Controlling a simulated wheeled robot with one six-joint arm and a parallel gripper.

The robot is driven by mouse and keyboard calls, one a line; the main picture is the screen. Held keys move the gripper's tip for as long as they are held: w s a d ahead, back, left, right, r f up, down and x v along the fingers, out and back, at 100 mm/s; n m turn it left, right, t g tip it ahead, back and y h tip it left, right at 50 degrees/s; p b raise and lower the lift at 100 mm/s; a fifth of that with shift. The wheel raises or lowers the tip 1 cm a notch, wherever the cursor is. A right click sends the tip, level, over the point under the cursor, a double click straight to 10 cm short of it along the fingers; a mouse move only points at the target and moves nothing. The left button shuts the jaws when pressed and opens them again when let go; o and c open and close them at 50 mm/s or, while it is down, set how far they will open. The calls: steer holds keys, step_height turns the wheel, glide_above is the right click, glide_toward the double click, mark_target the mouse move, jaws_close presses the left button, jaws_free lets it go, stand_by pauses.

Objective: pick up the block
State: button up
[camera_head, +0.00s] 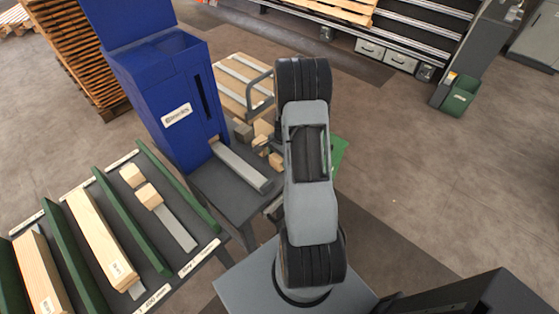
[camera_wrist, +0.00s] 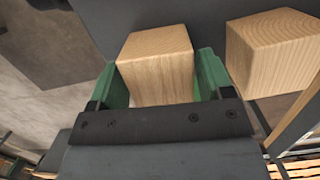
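In the wrist view a light wooden block (camera_wrist: 158,65) lies between the two green fingers of my gripper (camera_wrist: 163,85). The fingers are spread wide, near the ends of the palm. The left finger runs close along the block's left side, and a thin gap shows at the lower right. A second wooden block (camera_wrist: 275,50) lies just right of the right finger. In the head view several small wooden blocks (camera_head: 260,141) lie on the dark table beside my arm. My gripper is hidden there behind the arm.
A blue machine (camera_head: 165,90) stands left of the blocks, with a grey chute (camera_head: 240,166) in front. At lower left a rack with green dividers (camera_head: 128,220) holds wooden beams (camera_head: 100,235). Stacked pallets (camera_head: 75,50) stand behind.

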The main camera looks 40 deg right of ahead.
steer(key=c, duration=0.6)
steer(key=shift+r, duration=0.1)
steer(key=shift+c, duration=0.3)
steer(key=shift+r, duration=0.6)
steer(key=w+a+r+b, duration=0.1)
steer(key=w+a+r, duration=0.1)
steer(key=w+r, duration=0.3)
steer(key=w+a+r+b, duration=0.2)
steer(key=w+a+r, duration=0.1)
steer(key=w+r, duration=0.3)
steer(key=shift+w+a+r, duration=0.3)
steer(key=shift+w, duration=0.6)
